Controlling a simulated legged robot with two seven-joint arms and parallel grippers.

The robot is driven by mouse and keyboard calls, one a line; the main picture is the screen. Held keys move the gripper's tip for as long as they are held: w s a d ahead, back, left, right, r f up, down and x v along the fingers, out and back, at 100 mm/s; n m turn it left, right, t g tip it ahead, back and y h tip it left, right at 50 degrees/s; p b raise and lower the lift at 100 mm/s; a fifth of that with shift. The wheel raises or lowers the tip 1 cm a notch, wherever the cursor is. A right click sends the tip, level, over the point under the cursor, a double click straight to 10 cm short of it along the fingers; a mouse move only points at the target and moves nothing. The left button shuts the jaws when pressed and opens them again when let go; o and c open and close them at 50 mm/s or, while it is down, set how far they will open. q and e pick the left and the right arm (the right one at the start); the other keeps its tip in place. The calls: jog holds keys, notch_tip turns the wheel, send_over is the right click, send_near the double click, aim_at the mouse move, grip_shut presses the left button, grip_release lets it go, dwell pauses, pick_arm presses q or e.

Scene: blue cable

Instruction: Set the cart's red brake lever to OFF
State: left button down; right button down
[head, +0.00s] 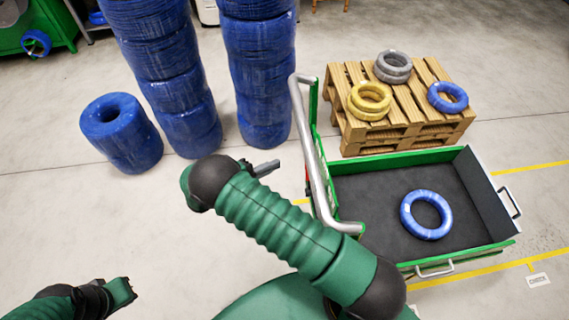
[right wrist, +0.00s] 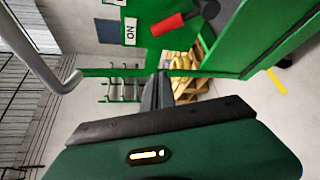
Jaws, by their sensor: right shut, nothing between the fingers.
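The cart (head: 333,195) is green with a dark bed and a bent grey handle bar, right of centre in the head view. In the right wrist view its green panel (right wrist: 150,10) carries the red brake lever (right wrist: 170,24), joined to a dark pivot at upper right. The lever's red end points left toward a white label (right wrist: 130,32) reading ON. My right gripper (head: 268,168) is shut and empty, left of the cart handle and apart from it. In the right wrist view its fingers (right wrist: 158,82) are below the lever, not touching it. My left gripper (head: 122,292) is at lower left, its fingers unclear.
A blue cable coil (head: 426,214) lies in the cart bed. A wooden pallet (head: 400,125) with yellow, grey and blue coils stands behind the cart. Tall blue coil stacks (head: 263,80) stand at the back. The grey handle bar (head: 313,150) rises between my right gripper and the bed.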

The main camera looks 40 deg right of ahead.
jog(key=d+f, duration=0.2)
jog(key=d, duration=0.7)
jog(key=s, duration=0.1)
jog(key=s+a+r, duration=0.1)
jog(key=s+p, duration=0.1)
jog(key=shift+s+a+r, duration=0.25)
jog(key=shift+s+r, duration=0.05)
jog(key=shift+r, duration=0.1)
